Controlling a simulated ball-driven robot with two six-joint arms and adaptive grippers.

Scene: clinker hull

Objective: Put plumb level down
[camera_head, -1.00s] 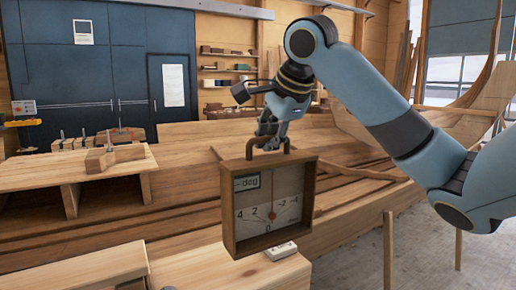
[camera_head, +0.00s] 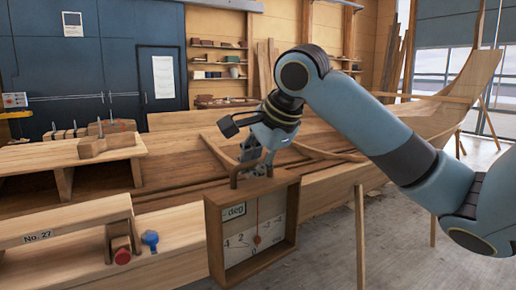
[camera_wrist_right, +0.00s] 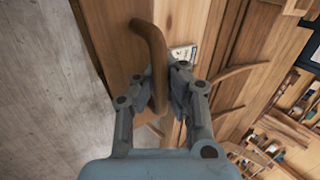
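The plumb level is a wooden box frame (camera_head: 212,245) with a pale dial face, a "deg" label and a curved handle on top. My right gripper (camera_head: 258,163) is shut on that handle, and the box hangs below it, tilted in the picture, in front of the hull. In the right wrist view the fingers (camera_wrist_right: 161,92) close around the brown handle (camera_wrist_right: 152,45). The level's underside is not clearly visible, but it appears clear of any surface. My left gripper is not in view.
A wooden bench marked "No. 27" (camera_head: 75,222) stands at the lower left, with a red-ended roller (camera_head: 122,255) and a blue knob (camera_head: 150,240) near it. A raised plank table (camera_head: 40,157) with clamps stands behind. Grey floor (camera_head: 325,265) is open at the lower right.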

